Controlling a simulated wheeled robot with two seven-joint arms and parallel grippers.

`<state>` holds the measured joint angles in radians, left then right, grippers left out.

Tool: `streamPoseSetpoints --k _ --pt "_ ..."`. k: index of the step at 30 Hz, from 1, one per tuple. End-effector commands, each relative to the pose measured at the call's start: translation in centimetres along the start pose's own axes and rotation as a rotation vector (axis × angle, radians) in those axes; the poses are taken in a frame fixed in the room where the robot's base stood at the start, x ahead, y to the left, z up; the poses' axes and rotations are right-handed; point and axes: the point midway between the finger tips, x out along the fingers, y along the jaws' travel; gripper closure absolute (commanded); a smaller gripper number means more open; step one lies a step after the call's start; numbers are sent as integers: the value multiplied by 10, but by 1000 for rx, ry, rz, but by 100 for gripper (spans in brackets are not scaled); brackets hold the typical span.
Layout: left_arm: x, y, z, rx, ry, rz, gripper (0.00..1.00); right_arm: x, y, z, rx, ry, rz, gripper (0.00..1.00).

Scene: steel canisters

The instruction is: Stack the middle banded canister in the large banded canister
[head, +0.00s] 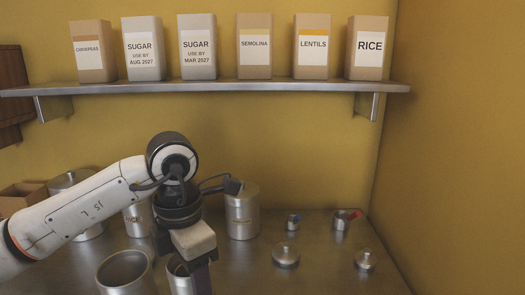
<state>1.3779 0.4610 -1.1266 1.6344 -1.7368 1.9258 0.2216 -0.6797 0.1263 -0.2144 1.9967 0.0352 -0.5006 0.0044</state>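An open, empty-looking large steel canister (125,275) stands at the bottom of the head view, left of my gripper. A narrower open steel canister (180,282) stands just right of it, its rim partly hidden by my gripper. Both are cut off by the bottom edge, and I cannot make out bands on them. My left gripper (201,279) points down at the narrower canister's right side. My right gripper is not in view.
A shelf (220,88) holding packets hangs above.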

Motion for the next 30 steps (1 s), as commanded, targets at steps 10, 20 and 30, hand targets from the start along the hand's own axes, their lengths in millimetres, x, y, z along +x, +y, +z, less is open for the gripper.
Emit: streamPoseSetpoints --k 10,20,30 --pt "15 1 -41 728 -5 6 77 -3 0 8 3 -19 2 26" --pt "30 -6 -86 1503 1 3 77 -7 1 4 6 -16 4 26" --pt "41 -18 -122 2127 2 -9 77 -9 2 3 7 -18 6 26"
